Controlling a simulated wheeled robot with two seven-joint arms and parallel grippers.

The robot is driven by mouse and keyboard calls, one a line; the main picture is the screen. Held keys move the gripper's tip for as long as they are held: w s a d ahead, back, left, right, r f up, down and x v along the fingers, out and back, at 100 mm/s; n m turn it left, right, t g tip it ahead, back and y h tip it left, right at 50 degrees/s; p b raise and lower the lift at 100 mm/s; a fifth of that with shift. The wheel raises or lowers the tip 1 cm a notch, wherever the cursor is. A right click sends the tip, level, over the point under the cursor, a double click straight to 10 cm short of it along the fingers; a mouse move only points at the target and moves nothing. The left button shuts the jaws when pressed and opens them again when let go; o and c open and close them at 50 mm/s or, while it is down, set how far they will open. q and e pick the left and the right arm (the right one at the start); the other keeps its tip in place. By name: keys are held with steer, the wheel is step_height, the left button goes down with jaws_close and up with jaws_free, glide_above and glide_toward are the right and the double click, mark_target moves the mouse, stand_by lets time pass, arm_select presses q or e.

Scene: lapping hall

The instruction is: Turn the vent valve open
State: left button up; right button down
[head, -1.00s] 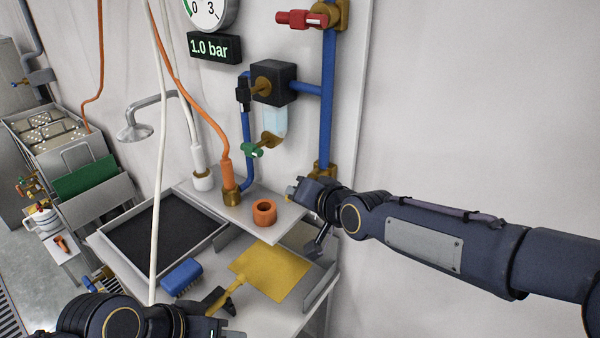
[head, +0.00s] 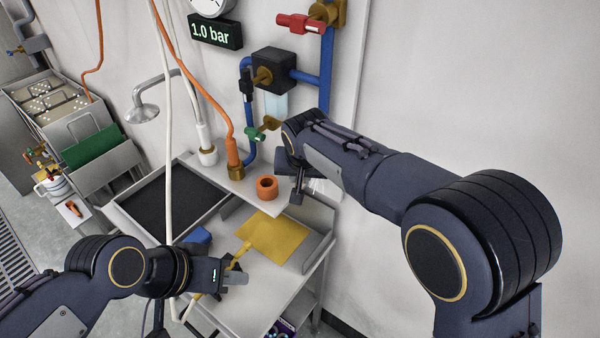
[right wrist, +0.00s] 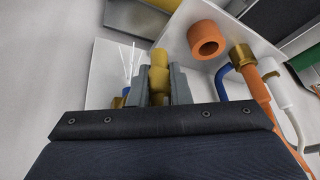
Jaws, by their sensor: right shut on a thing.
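My right gripper (right wrist: 160,86) is shut on a yellow valve handle (right wrist: 159,68), which shows between its grey fingers in the right wrist view; I take this for the vent valve. In the head view my right gripper (head: 296,182) is by the wall at the foot of the blue pipe (head: 325,85), and it hides the handle there. How far the handle is turned cannot be told. My left gripper (head: 234,271) is low over the bench front, by the handle of a yellow flat plate (head: 272,238). Its jaw state is unclear.
A red-handled valve (head: 299,23) and a green-handled valve (head: 256,135) are on the wall piping. An orange ring (head: 267,188) stands on the shelf, also in the right wrist view (right wrist: 209,40). A dark tray (head: 172,205) and hanging hoses (head: 205,95) are left.

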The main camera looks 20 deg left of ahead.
steer(key=shift+h, duration=0.4)
steer(key=c, duration=1.3)
jaws_free()
steer(key=shift+c, duration=0.2)
steer(key=b+v, duration=0.1)
steer(key=v, duration=0.6)
steer(key=shift+r+b, duration=0.35)
steer(key=shift+b, duration=0.05)
steer(key=shift+s+d, duration=0.1)
